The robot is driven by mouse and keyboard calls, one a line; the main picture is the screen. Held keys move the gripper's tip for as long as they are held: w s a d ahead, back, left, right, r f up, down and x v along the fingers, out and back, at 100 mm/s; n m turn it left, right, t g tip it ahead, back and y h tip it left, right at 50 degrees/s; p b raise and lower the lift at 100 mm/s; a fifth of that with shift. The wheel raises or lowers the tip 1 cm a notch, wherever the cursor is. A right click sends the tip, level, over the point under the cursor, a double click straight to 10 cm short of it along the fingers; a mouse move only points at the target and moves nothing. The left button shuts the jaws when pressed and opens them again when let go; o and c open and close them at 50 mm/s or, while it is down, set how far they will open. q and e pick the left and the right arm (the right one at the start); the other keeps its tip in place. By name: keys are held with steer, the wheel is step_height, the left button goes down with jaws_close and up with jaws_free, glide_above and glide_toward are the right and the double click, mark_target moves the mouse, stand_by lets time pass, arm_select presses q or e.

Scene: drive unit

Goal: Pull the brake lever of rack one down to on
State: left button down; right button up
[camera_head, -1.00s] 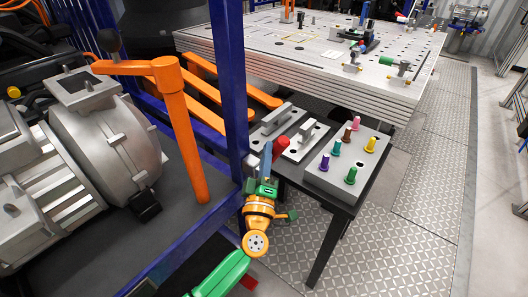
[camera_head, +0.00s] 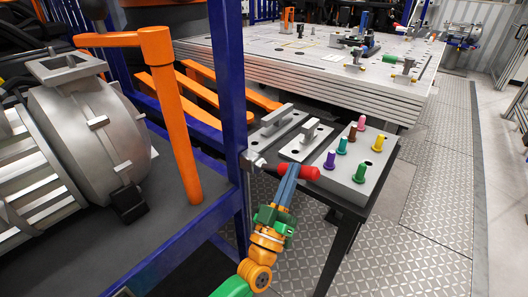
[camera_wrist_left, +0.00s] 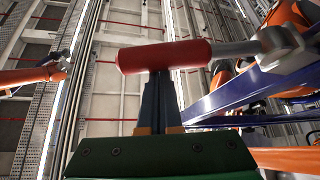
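The brake lever's red handle (camera_head: 308,172) sticks out to the right from the blue rack post on a short metal rod (camera_head: 262,164). In the left wrist view the red handle (camera_wrist_left: 190,54) lies across the picture, its rod running right to a metal pivot (camera_wrist_left: 285,50). My left gripper (camera_head: 291,170) crosses the handle, its blue-grey fingers close together. In the left wrist view the fingers (camera_wrist_left: 160,90) pass behind the handle, which hides their tips. They look shut and against the handle, not wrapped around it. My right gripper is in neither view.
The blue rack post (camera_head: 230,90) stands left of the lever. Beside it a small table holds a grey block (camera_head: 345,190) with several coloured pegs and two metal plates with grips. An orange crank-shaped bar (camera_head: 175,120) and a grey motor housing (camera_head: 85,130) sit on the rack.

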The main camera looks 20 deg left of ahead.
arm_select(q)
step_height(320, 180, down, 8)
steer(key=m+g+h+b, duration=0.3)
steer(key=m+h+b, duration=0.4)
steer(key=m, duration=0.6)
steer(key=shift+s+d+h+b, duration=0.15)
steer(key=shift+d+h+b, duration=0.25)
steer(key=shift+h, duration=0.7)
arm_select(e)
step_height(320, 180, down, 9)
arm_select(q)
steer(key=shift+m+g, duration=0.3)
steer(key=shift+r, duration=0.1)
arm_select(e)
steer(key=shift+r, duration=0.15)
